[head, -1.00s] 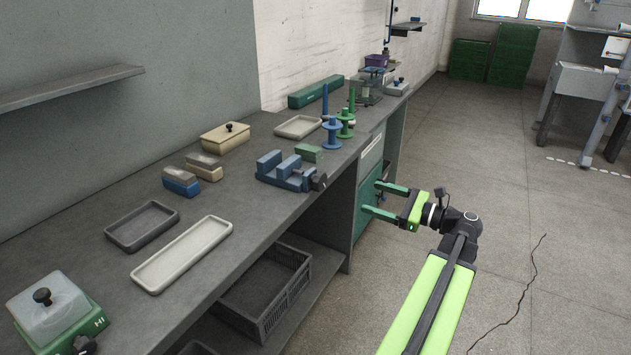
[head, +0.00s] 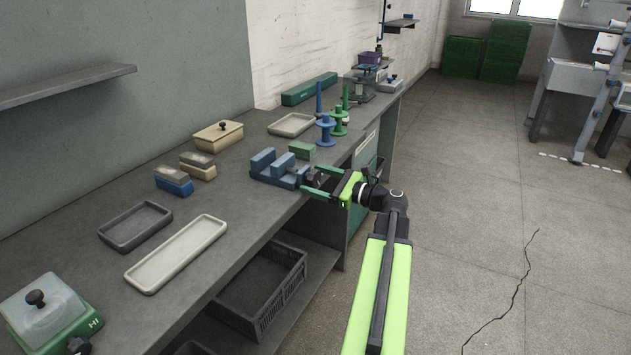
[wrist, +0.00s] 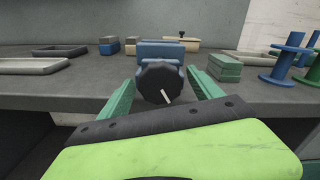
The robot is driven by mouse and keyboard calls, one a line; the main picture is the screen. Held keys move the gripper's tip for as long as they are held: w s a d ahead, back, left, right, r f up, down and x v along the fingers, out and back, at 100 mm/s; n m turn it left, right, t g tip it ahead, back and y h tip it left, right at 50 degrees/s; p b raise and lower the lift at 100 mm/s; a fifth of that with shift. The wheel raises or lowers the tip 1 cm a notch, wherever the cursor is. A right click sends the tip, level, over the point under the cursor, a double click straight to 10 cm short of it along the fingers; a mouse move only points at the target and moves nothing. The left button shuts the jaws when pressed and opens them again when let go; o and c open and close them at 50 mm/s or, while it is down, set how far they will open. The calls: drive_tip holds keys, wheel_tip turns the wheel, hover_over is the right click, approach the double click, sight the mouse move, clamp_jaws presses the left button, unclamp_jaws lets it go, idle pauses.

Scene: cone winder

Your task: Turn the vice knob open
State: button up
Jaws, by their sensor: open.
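The blue vice (head: 280,169) stands at the front edge of the workbench in the head view, and its body also shows in the wrist view (wrist: 160,50). Its black knob (wrist: 160,82) faces me in the wrist view, with a white pointer line slanting toward the lower right. My gripper (head: 308,182) is open, with its green fingers reaching toward the knob. In the wrist view one finger is on the left of the knob and one on the right, with a gap visible on the right side. Whether the left finger touches it I cannot tell.
A green block (head: 301,150) lies behind the vice. Blue spools (head: 326,130) and green spools (head: 340,122) stand farther along the bench. A long pale tray (head: 178,252) lies nearer me. A dark crate (head: 262,290) sits on the lower shelf. The floor at right is free.

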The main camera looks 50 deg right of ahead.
drive_tip(key=shift+c, duration=0.3)
drive_tip(key=c, duration=1.3)
drive_tip(key=n, duration=0.3)
drive_tip(key=o, duration=1.4)
drive_tip(key=shift+s, duration=0.1)
drive_tip(key=shift+c, duration=0.2)
